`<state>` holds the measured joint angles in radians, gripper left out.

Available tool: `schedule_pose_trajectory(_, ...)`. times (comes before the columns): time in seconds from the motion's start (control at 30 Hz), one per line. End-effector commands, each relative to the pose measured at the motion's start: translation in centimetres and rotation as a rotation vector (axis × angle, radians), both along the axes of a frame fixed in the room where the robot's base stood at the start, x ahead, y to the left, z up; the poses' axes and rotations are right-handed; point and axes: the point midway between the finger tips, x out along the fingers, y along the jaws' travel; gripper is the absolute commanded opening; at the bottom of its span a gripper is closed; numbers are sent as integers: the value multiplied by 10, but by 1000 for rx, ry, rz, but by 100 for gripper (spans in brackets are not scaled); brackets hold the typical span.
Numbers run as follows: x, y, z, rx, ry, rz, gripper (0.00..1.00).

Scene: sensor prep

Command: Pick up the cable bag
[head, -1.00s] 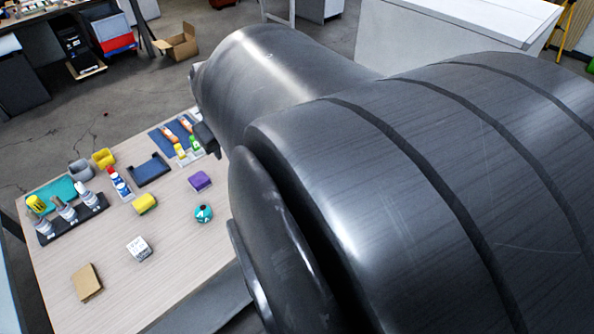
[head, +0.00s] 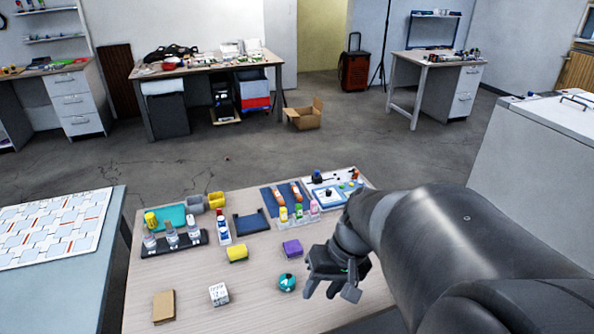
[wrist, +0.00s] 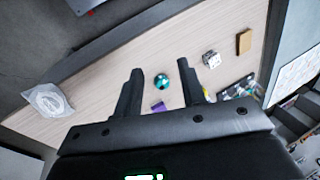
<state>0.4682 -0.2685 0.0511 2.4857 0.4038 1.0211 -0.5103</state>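The cable bag (wrist: 48,100), a clear bag with a coiled white cable in it, lies near the table's edge at the left of the wrist view. I cannot make it out in the head view, where my arm covers the right part of the table. My gripper (head: 331,291) is over the table near the teal round object (head: 287,283). In the wrist view my gripper (wrist: 160,84) is open, its two fingers apart with nothing held. The bag is well left of both fingers there.
The table (head: 195,285) holds a purple block (head: 292,247), a yellow block (head: 237,253), a white cube (head: 219,294), a brown box (head: 164,306) and a bottle rack (head: 174,243). A white cabinet (head: 530,160) stands at right. In the wrist view, bare tabletop lies between bag and fingers.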

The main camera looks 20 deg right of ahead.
Motion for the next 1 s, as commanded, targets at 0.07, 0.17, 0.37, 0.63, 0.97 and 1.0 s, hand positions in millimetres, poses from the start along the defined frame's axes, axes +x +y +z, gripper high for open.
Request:
schedule_pose_trajectory(0.07,0,-6,-13,69,30,-26,37)
schedule_pose_trajectory(0.17,1,-14,-28,180,52,-62,37)
schedule_pose_trajectory(0.37,6,-35,-58,410,36,-159,37)
schedule_pose_trajectory(0.63,11,-73,-94,687,-104,-338,37)
schedule_pose_trajectory(0.97,5,-137,-138,913,-419,-637,37)
schedule_pose_trajectory(1.0,3,-145,-144,928,-463,-679,37)
